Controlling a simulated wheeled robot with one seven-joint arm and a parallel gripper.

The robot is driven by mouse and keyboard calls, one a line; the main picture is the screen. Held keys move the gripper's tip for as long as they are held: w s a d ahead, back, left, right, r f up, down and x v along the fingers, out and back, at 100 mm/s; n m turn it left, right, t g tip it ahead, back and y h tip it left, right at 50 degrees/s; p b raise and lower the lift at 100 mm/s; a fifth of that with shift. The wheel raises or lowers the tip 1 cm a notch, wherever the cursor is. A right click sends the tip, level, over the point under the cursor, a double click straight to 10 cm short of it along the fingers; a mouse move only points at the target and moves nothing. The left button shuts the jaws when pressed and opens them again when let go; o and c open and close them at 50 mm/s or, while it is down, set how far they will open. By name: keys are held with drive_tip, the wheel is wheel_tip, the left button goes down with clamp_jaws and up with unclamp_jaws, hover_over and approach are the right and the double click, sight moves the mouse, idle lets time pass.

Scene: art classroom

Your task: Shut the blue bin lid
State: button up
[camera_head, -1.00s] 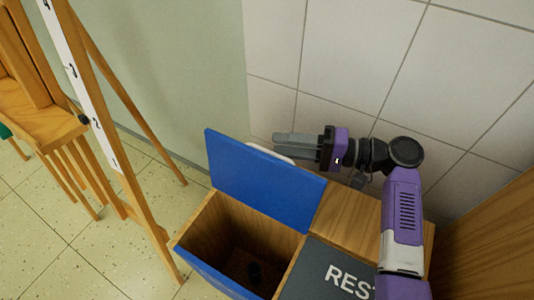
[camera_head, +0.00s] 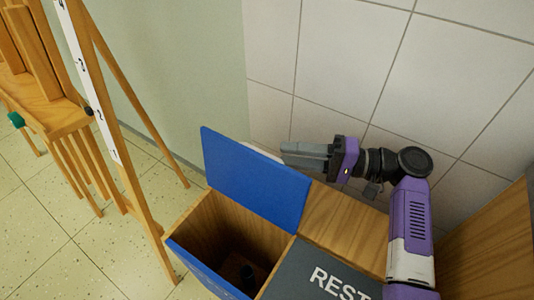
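The blue bin lid (camera_head: 255,180) stands raised, tilted up at the back of the open compartment. The bin below it has wooden walls (camera_head: 195,215) and a blue front (camera_head: 205,275).
A dark lid marked "REST" (camera_head: 318,268) covers the compartment on the right, with a wooden top (camera_head: 345,218) behind it. A tiled wall (camera_head: 345,60) is close behind my gripper. A wooden easel (camera_head: 130,190) stands left of the bin. A wooden panel (camera_head: 490,240) is at the right.

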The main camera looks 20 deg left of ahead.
sight(258, 150)
drive_tip(key=shift+b+x, duration=0.6)
drive_tip(key=shift+x, duration=3.2)
clamp_jaws()
